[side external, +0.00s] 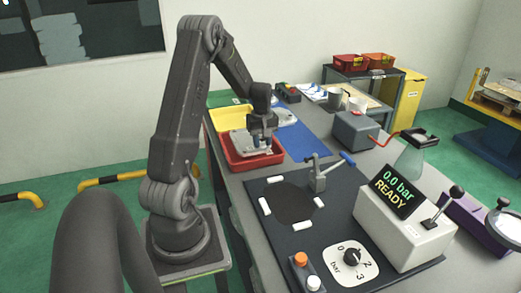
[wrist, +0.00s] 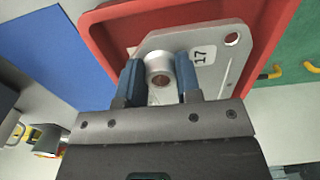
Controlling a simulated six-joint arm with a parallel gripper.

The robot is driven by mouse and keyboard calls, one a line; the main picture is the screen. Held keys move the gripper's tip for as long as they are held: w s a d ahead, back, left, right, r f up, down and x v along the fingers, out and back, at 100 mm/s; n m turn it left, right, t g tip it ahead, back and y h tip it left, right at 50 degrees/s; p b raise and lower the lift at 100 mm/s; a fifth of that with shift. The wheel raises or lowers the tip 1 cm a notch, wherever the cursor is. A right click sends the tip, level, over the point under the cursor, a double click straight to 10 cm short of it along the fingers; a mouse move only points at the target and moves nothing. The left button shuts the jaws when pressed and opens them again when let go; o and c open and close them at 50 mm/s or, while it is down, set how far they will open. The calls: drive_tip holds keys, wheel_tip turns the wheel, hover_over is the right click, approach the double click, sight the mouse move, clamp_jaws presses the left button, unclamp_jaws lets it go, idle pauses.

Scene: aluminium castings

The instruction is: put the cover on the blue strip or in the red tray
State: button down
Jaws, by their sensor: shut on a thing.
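The cover (side external: 240,143) is a light grey cast plate with a round boss and a tag reading 17; it also shows in the wrist view (wrist: 215,42). My gripper (side external: 262,146) is shut on the boss, its two blue fingers (wrist: 160,84) on either side. The cover is over the red tray (side external: 262,162), within its outline; I cannot tell whether it touches the tray floor. The tray's red rim shows around the cover in the wrist view (wrist: 98,32). The blue strip (side external: 306,141) lies right of the tray, and left in the wrist view (wrist: 45,50).
A yellow area (side external: 225,117) lies behind the tray, with another grey casting (side external: 286,116) near its right end. In front are a dark mat (side external: 270,240) with a toggle clamp (side external: 318,178) and a pressure display unit (side external: 400,225). A grey box (side external: 354,130) stands right of the strip.

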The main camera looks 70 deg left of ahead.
sight(262, 149)
drive_tip(key=shift+f, duration=1.7)
drive_tip(key=shift+f, duration=0.2)
drive_tip(key=c, duration=0.8)
unclamp_jaws()
